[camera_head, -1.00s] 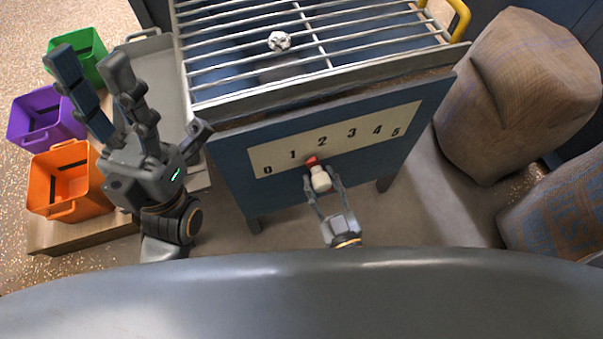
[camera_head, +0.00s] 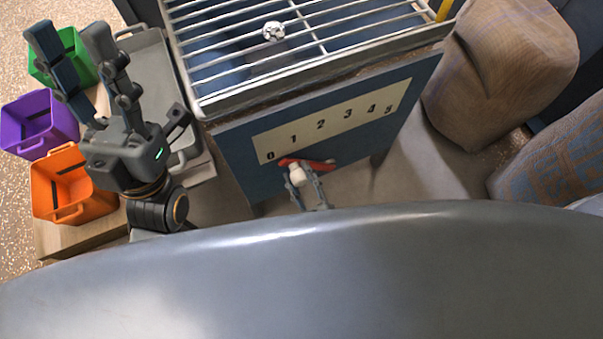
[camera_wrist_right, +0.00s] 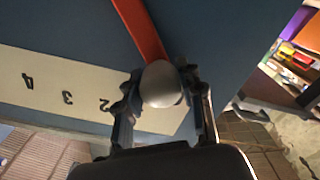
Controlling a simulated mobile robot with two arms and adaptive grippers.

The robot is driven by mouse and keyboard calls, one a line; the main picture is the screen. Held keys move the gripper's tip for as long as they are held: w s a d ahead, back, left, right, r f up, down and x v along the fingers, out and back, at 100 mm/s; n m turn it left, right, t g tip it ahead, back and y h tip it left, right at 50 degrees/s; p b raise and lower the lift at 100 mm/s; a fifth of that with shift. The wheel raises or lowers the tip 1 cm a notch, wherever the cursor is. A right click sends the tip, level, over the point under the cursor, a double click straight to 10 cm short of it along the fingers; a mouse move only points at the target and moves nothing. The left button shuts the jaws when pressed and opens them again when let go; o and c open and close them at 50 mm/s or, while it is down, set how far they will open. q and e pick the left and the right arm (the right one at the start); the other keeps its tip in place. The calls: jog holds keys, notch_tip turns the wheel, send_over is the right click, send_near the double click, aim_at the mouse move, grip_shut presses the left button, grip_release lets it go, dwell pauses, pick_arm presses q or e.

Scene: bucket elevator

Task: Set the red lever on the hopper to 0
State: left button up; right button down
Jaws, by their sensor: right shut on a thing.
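The hopper (camera_head: 235,155) is a blue box with a numbered scale strip (camera_head: 340,118) reading 0 to 5 on its front. The red lever (camera_head: 318,162) with a pale knob (camera_head: 296,177) is at the low end of the scale, its red part just below and between 0 and 1. My right gripper (camera_head: 297,181) is shut on the knob. In the right wrist view the red lever (camera_wrist_right: 140,28) runs to the pale knob (camera_wrist_right: 160,88) between my right gripper's fingers (camera_wrist_right: 160,80), which hide part of the scale. My left gripper (camera_head: 70,35) is open and empty, left of the hopper.
A metal grate (camera_head: 300,45) with a small whitish lump (camera_head: 273,31) tops the hopper. Green (camera_head: 75,62), purple (camera_head: 38,125) and orange (camera_head: 65,190) bins stand at the left, near a grey tray (camera_head: 155,60). Brown sacks (camera_head: 505,70) stand on the right.

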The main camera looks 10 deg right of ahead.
jog(key=shift+a+f, duration=0.1)
jog(key=shift+f, duration=0.05)
jog(key=c, duration=0.8)
grip_release()
jog(key=shift+s, duration=0.1)
jog(key=v, duration=1.2)
